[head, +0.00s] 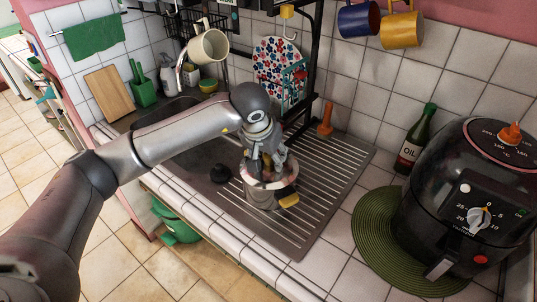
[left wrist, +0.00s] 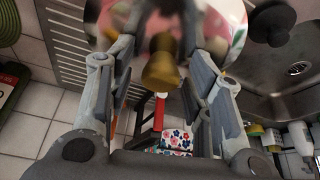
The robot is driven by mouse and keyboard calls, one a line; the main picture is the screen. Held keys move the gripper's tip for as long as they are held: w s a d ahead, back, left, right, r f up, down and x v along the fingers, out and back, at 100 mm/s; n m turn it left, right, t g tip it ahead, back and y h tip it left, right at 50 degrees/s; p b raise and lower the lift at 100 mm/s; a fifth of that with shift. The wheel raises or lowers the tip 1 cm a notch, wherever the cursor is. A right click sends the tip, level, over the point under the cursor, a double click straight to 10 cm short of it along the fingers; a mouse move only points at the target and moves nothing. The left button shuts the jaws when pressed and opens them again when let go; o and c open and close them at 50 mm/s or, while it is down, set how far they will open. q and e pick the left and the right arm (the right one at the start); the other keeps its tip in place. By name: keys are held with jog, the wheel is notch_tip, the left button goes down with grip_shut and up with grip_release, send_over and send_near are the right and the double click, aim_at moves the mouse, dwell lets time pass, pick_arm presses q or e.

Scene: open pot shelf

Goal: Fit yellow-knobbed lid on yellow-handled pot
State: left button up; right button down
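The steel pot (head: 262,201) with a yellow handle (head: 289,201) stands on the ribbed drainboard. My left gripper (head: 266,163) is right above its top, pointing down. In the left wrist view the shiny lid (left wrist: 208,22) lies ahead of the fingers. Its brass-yellow knob (left wrist: 161,72) is between the two fingers, with gaps visible on both sides. The left gripper is open around the knob. The gripper hides much of the pot's top, so I cannot tell how the lid sits on the rim. My right gripper is not in view.
The drainboard (head: 318,190) is clear right of the pot. A sink (head: 190,158) with a black plug (head: 220,173) lies to the left. A black air fryer (head: 455,215) on a green mat (head: 372,232) and an oil bottle (head: 414,140) stand at the right.

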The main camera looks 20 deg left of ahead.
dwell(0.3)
pick_arm(q)
jog(key=v, duration=1.2)
jog(key=shift+a, duration=0.1)
